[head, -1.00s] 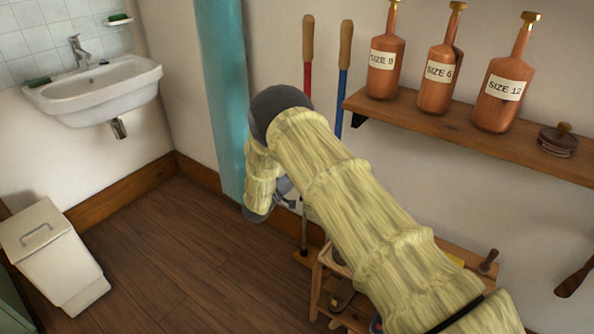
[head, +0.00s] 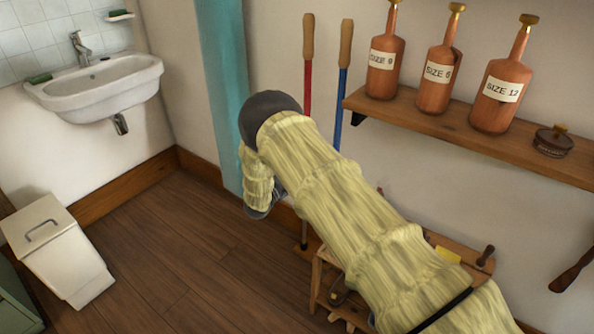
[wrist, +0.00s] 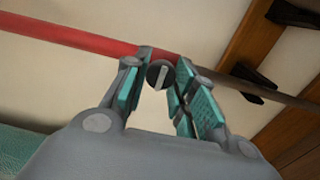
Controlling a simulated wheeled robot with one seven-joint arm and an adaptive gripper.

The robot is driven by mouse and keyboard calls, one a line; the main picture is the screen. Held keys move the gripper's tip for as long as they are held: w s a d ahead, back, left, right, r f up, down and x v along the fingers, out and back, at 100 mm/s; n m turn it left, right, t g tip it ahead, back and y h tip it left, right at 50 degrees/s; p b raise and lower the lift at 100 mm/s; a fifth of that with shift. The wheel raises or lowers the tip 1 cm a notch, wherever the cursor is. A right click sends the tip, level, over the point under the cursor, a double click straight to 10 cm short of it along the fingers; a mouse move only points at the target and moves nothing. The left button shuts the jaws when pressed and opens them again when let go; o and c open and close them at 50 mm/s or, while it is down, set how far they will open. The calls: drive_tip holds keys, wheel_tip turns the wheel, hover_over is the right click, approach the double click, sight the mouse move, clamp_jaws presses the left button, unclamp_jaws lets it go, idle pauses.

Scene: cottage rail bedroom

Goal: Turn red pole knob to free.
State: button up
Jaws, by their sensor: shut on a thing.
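The red pole (head: 307,85) stands against the wall in the head view, with a wooden grip on top; my arm hides its middle. In the wrist view the red pole (wrist: 75,34) runs across the top and meets a dark lower section on the right. Its small round dark knob (wrist: 159,75), with a pale bar across its face, sits between my fingertips. My gripper (wrist: 161,66) is shut on the knob, one teal-padded finger on each side. In the head view the fingers are mostly hidden behind my arm.
A blue pole (head: 342,100) stands just right of the red one. A shelf (head: 425,118) with several copper bottles is at the right, above a low wooden rack (head: 318,280). A teal post (head: 222,90) stands left of my arm.

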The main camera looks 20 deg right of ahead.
idle(0.5)
drive_tip(key=o, duration=1)
drive_tip(key=v, duration=1.2)
